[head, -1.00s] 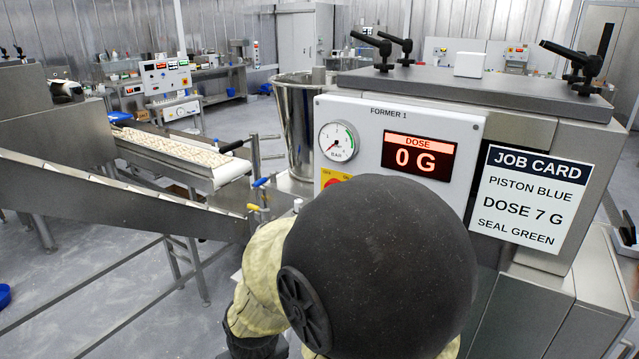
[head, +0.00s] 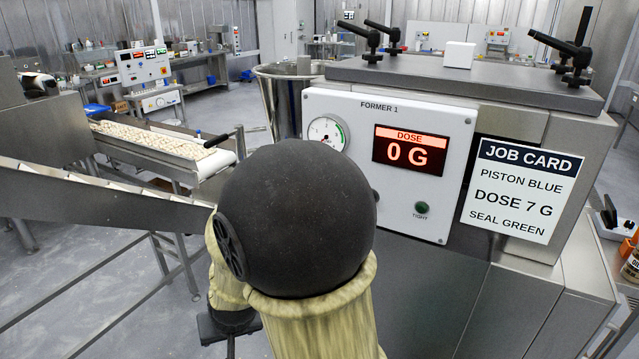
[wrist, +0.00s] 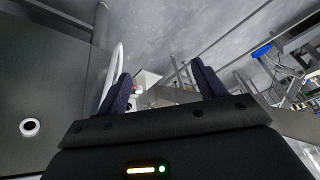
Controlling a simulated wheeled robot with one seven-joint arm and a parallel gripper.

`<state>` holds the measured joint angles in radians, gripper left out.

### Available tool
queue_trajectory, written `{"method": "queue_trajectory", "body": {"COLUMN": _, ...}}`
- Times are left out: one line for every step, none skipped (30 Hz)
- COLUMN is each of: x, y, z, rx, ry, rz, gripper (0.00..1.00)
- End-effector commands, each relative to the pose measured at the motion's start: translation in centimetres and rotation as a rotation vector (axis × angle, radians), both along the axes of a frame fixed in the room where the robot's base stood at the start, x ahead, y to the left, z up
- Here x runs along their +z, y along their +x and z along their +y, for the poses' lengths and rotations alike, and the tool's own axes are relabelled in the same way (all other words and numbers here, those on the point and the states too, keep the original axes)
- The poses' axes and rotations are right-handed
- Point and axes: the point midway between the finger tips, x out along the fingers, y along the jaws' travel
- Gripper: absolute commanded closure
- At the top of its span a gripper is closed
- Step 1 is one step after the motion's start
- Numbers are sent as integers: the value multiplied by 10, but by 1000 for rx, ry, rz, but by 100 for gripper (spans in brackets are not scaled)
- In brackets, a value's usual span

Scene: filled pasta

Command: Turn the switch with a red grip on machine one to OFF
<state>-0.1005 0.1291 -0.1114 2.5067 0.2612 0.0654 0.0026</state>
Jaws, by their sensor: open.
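Machine one carries a white control panel (head: 455,125) marked FORMER 1, with a gauge (head: 327,133) and a red DOSE display (head: 415,150) reading 0 G. The red-grip switch is not visible in the head view; my dark arm joint covers the panel's lower left. My gripper (wrist: 162,85) shows in the wrist view with its two dark fingers apart and nothing clearly between them. A small red spot (wrist: 134,88) lies beyond the left finger; I cannot tell what it is. The gripper itself is hidden in the head view.
A job card (head: 522,190) is on the machine's right side. A steel hopper (head: 285,95) stands behind the panel. A conveyor with pasta (head: 160,140) and a sloped steel chute (head: 90,195) are at the left.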

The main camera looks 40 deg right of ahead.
Motion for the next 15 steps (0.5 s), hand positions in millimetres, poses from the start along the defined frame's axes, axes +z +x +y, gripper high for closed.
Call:
{"method": "queue_trajectory", "body": {"x": 9, "y": 20, "z": -5, "rx": -78, "ry": 3, "rz": -53, "gripper": 31}}
{"method": "queue_trajectory", "body": {"x": 12, "y": 32, "z": -11, "rx": -133, "ry": 1, "rz": -92, "gripper": 31}}
{"method": "queue_trajectory", "body": {"x": 15, "y": 46, "z": -20, "rx": -206, "ry": -8, "rz": -143, "gripper": 31}}
{"method": "queue_trajectory", "body": {"x": 19, "y": 57, "z": -27, "rx": -259, "ry": -21, "rz": -183, "gripper": 31}}
{"method": "queue_trajectory", "body": {"x": 22, "y": 66, "z": -36, "rx": -313, "ry": -37, "rz": -223, "gripper": 31}}
{"method": "queue_trajectory", "body": {"x": 27, "y": 77, "z": -48, "rx": -385, "ry": -64, "rz": -275, "gripper": 31}}
{"method": "queue_trajectory", "body": {"x": 31, "y": 84, "z": -58, "rx": -440, "ry": -89, "rz": -315, "gripper": 31}}
{"method": "queue_trajectory", "body": {"x": 36, "y": 90, "z": -68, "rx": -491, "ry": -118, "rz": -355, "gripper": 31}}
{"method": "queue_trajectory", "body": {"x": 43, "y": 96, "z": -82, "rx": -559, "ry": -161, "rz": -409, "gripper": 31}}
{"method": "queue_trajectory", "body": {"x": 50, "y": 100, "z": -93, "rx": -610, "ry": -197, "rz": -450, "gripper": 31}}
{"method": "queue_trajectory", "body": {"x": 56, "y": 102, "z": -103, "rx": -659, "ry": -236, "rz": -492, "gripper": 31}}
{"method": "queue_trajectory", "body": {"x": 67, "y": 103, "z": -116, "rx": -722, "ry": -294, "rz": -549, "gripper": 31}}
{"method": "queue_trajectory", "body": {"x": 75, "y": 104, "z": -126, "rx": -767, "ry": -339, "rz": -592, "gripper": 31}}
{"method": "queue_trajectory", "body": {"x": 84, "y": 102, "z": -135, "rx": -811, "ry": -387, "rz": -634, "gripper": 31}}
{"method": "queue_trajectory", "body": {"x": 97, "y": 100, "z": -145, "rx": -864, "ry": -452, "rz": -691, "gripper": 31}}
